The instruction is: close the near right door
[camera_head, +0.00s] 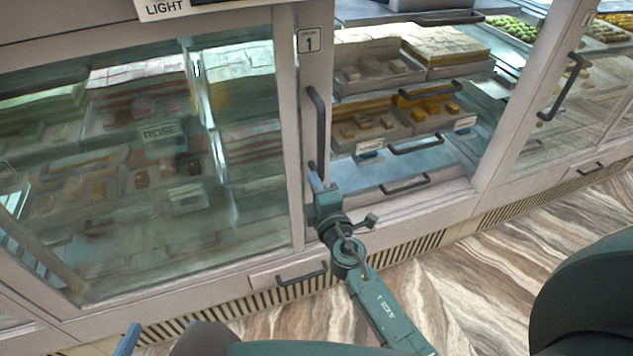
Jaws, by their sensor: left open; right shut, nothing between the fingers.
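The sliding glass door marked 1 (309,75) has a dark upright handle (318,120) on its right stile. To its right is an open gap with trays showing without glass in front. My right gripper (318,182) is shut and empty at the lower end of this handle, close against the stile; I cannot tell whether it touches. My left gripper (128,340) shows only as a blue fingertip at the bottom left edge, well away from the door; it is open, and the rest is hidden.
Sweet trays (415,115) with dark handles sit inside the open gap. Another door handle (564,88) is on the right. A drawer handle (301,274) and a slatted vent (415,250) lie below. The marbled floor (475,275) is clear.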

